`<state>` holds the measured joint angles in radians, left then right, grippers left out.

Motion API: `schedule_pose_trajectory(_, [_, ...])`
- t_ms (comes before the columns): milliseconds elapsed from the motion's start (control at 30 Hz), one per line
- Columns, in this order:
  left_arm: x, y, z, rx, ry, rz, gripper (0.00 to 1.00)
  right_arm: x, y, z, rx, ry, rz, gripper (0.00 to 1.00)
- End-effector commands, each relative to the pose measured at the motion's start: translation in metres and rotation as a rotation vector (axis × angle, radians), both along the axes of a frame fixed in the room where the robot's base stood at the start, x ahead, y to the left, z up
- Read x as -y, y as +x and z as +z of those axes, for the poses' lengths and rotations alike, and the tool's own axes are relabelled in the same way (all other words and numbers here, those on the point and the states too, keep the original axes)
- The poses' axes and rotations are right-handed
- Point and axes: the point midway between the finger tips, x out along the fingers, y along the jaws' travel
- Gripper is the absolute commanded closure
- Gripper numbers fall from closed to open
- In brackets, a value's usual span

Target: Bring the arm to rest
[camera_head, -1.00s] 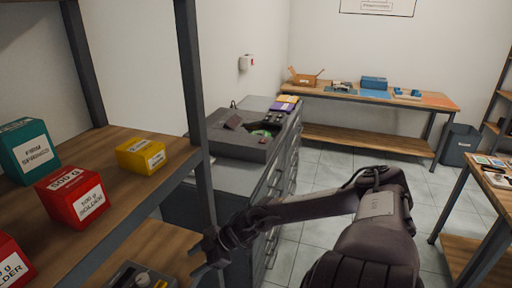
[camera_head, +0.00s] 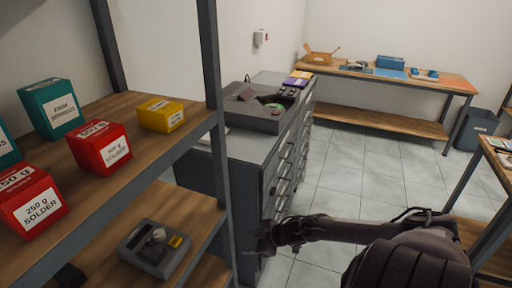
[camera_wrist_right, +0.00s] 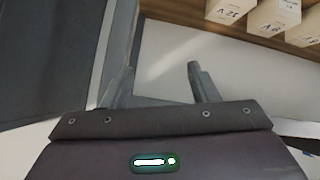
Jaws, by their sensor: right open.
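My right arm comes in from the lower right of the head view, and its dark gripper (camera_head: 266,240) is beside the shelf post, in front of the grey drawer cabinet (camera_head: 238,165). In the right wrist view the two fingers of this gripper (camera_wrist_right: 160,84) stand well apart with nothing between them. Pale boxes (camera_wrist_right: 275,18) on a wooden shelf show beyond the fingers there. My left gripper is not in view.
The shelf rack (camera_head: 160,150) on the left holds red, teal and yellow boxes, with a grey device (camera_head: 154,250) on its lower board. A workbench (camera_head: 390,85) stands at the back. The tiled floor (camera_head: 345,165) between is clear.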

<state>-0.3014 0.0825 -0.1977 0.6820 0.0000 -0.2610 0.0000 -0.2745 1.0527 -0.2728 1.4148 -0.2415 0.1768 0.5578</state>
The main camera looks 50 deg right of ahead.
Motion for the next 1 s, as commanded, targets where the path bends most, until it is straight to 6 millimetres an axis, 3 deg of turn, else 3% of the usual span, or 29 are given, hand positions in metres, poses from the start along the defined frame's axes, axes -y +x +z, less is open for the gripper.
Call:
schedule_pose_trajectory(300, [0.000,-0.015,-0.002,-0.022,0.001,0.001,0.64,0.001,-0.001,-0.002,-0.001,-0.001,-0.005,0.46])
schedule_pose_trajectory(633, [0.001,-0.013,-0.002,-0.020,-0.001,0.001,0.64,0.001,-0.001,-0.002,-0.001,-0.001,-0.005,0.46])
schedule_pose_trajectory(733, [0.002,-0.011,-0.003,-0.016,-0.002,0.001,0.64,0.002,-0.003,-0.011,-0.006,-0.002,-0.020,0.46])
schedule_pose_trajectory(867, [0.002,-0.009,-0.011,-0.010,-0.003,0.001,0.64,0.010,-0.021,-0.060,-0.038,-0.013,-0.105,0.46])
schedule_pose_trajectory(1000, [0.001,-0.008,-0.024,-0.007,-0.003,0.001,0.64,0.010,-0.068,-0.149,-0.128,-0.045,-0.241,0.46])
